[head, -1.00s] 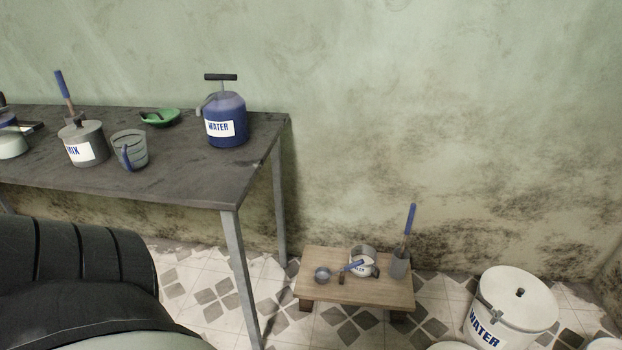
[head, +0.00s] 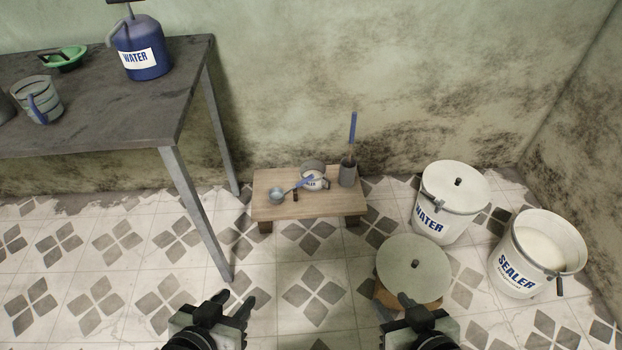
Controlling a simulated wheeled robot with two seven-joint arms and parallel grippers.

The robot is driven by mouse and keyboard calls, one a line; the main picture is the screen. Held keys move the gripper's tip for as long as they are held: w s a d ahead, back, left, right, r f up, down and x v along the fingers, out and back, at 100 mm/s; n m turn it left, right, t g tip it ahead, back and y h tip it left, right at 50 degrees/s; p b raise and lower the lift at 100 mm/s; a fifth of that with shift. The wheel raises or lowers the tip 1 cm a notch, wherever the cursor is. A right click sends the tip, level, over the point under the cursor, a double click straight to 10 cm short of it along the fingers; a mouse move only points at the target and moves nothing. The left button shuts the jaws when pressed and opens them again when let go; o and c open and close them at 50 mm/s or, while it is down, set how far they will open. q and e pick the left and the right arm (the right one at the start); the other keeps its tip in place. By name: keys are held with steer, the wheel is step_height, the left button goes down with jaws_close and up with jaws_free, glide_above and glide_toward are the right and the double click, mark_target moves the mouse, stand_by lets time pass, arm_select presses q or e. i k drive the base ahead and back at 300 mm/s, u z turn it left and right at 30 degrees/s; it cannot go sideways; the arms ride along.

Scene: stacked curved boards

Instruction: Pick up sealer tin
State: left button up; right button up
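A small white tin (head: 316,184) with a partly hidden label ending in "LER" stands on a low wooden stool (head: 272,206) by the wall. A round grey piece stands up behind its top. A blue-handled ladle (head: 277,194) lies in front of it, its handle crossing the tin's face. A large open white bucket labelled SEALER (head: 514,264), with pale liquid inside, stands on the floor at the right. My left gripper (head: 231,303) is open and empty at the bottom, left of centre. My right gripper (head: 394,313) is open and empty at the bottom, right of centre. Both are apart from the tin.
A grey cup with a blue-handled brush (head: 348,173) stands right of the tin on the stool. A lidded WATER bucket (head: 433,222) and a round grey lid (head: 413,265) over something brown are to the right. A table (head: 120,115) with a leg stands left.

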mark_target(317, 168)
steer(key=u, duration=0.25)
steer(key=i, duration=1.6)
steer(key=u, duration=0.4)
